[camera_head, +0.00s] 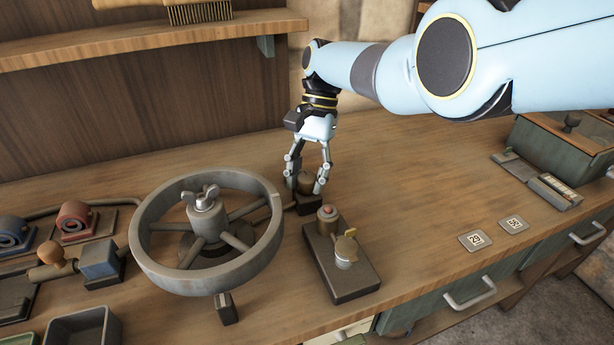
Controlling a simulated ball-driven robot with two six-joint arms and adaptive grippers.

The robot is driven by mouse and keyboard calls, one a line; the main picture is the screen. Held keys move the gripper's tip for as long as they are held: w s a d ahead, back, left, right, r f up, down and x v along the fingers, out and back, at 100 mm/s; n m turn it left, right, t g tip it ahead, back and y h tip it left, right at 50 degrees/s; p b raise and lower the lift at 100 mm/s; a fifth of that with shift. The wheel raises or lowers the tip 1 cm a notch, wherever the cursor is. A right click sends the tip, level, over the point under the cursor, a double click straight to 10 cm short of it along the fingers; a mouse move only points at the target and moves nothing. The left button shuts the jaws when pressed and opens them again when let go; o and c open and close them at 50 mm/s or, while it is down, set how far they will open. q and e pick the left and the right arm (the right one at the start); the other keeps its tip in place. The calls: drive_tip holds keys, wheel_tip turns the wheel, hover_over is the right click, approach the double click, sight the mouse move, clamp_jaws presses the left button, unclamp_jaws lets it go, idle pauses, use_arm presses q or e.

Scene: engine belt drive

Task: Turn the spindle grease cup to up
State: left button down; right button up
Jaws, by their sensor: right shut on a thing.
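My right gripper (307,182) reaches down from the upper right, behind and to the right of the grey spoked wheel (262,247). Its two fingers are closed around a small brass-brown cup (305,181) on a dark block, which looks like the spindle grease cup. The fingers hide the cup's sides, and I cannot tell which way it is turned. A thin pipe runs from the block toward the wheel. My left gripper is out of view.
In front of the gripper stands a dark block (355,284) with a red-topped knob (327,214) and a brass-topped fitting (345,250). Two number plates (476,240) (513,224) lie to the right. Red and blue parts crowd the left. The bench middle right is clear.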

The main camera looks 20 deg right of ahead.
drive_tip(key=o, duration=1.1)
drive_tip(key=shift+o, duration=0.2)
drive_tip(key=v, duration=1.2)
drive_tip(key=shift+f, duration=0.1)
